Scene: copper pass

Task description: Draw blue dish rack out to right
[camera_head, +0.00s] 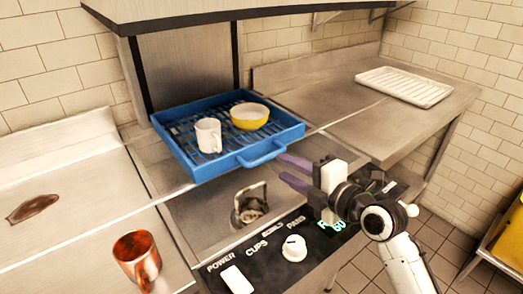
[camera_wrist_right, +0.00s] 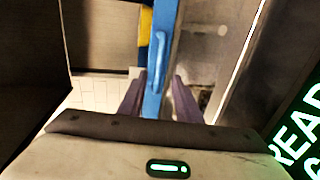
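The blue dish rack (camera_head: 217,166) sits in the bay under the hood in the head view, with its looped handle (camera_head: 263,154) on the near right side. A white mug (camera_head: 208,136) and a yellow bowl with a white inside (camera_head: 249,116) stand in it. My right gripper (camera_head: 282,168) is just right of the handle, its purple fingers pointing toward it. In the right wrist view the blue of the rack (camera_wrist_right: 152,104) lies between the fingers of the gripper (camera_wrist_right: 158,90), which are apart. Contact cannot be told. My left gripper is not in view.
A steel counter (camera_head: 330,120) with a white ribbed tray (camera_head: 404,86) extends to the right. A control panel with a white knob (camera_head: 294,248) is below my gripper. A copper-colored mug (camera_head: 137,257) stands at the lower left. The hood (camera_head: 200,12) overhangs the rack.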

